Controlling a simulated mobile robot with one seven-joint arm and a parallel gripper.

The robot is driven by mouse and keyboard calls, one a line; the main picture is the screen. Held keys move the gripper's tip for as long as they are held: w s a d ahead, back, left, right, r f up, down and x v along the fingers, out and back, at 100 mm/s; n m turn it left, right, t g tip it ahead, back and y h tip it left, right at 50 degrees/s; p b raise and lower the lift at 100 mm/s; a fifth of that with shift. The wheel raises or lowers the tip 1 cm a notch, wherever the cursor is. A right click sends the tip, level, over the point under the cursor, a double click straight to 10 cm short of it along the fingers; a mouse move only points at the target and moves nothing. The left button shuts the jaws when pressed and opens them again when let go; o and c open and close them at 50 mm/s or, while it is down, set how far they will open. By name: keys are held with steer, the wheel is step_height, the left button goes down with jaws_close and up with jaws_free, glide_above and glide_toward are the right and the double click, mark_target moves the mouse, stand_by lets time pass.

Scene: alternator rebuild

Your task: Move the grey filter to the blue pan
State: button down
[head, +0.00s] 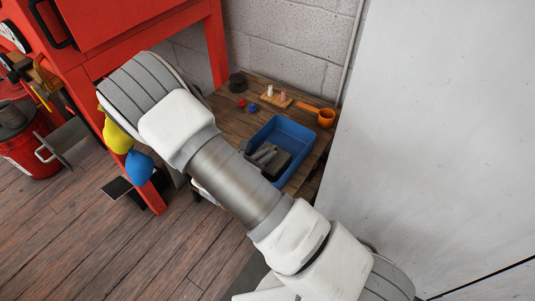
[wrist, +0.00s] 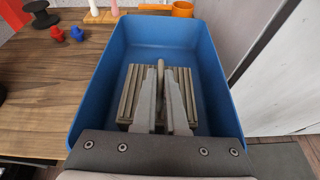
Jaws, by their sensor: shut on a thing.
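The blue pan (head: 302,136) stands on a wooden table and fills the middle of the wrist view (wrist: 215,85). The grey filter (wrist: 128,92), a ribbed block, is inside the pan's walls. My gripper (wrist: 161,72) reaches down into the pan, its two fingers close together and shut on the middle of the filter. In the head view, the gripper (head: 263,154) and the dark grey filter (head: 276,163) show inside the pan, partly hidden by my arm. I cannot tell whether the filter touches the pan floor.
Left of the pan on the wooden table (wrist: 45,100) are a red piece (wrist: 57,33), a blue piece (wrist: 77,33) and a black spool (wrist: 41,13). A wooden peg block (head: 275,97) and an orange cup (head: 326,118) stand behind. A pale panel (head: 430,130) rises at the right.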

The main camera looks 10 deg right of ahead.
steer(key=c, duration=1)
jaws_free()
steer(key=shift+r, duration=0.1)
steer(key=p+v, duration=0.4)
steer(key=v, duration=0.8)
steer(key=s+d+r+m+g+y, duration=0.1)
steer(key=s+d+r+m+g, duration=0.3)
steer(key=r+m, duration=0.35)
steer(key=s+d+r+m+g+y, duration=0.15)
steer(key=d+r+m+g, duration=0.25)
steer(key=d+r+m, duration=0.4)
steer(key=shift+s+a+r+m+t+y, duration=0.25)
steer(key=shift+s+r+m+t+y, duration=0.5)
steer(key=shift+s+r+m+y, duration=1.25)
steer(key=shift+s+a+r+m+t+y, duration=0.25)
steer(key=shift+s+r+m+t+y, duration=0.35)
steer(key=shift+s+r+m, duration=1.65)
steer(key=shift+s+a+r+m+t+y, duration=0.2)
steer(key=shift+s+r+m+t+y, duration=0.6)
steer(key=shift+r, duration=2.65)
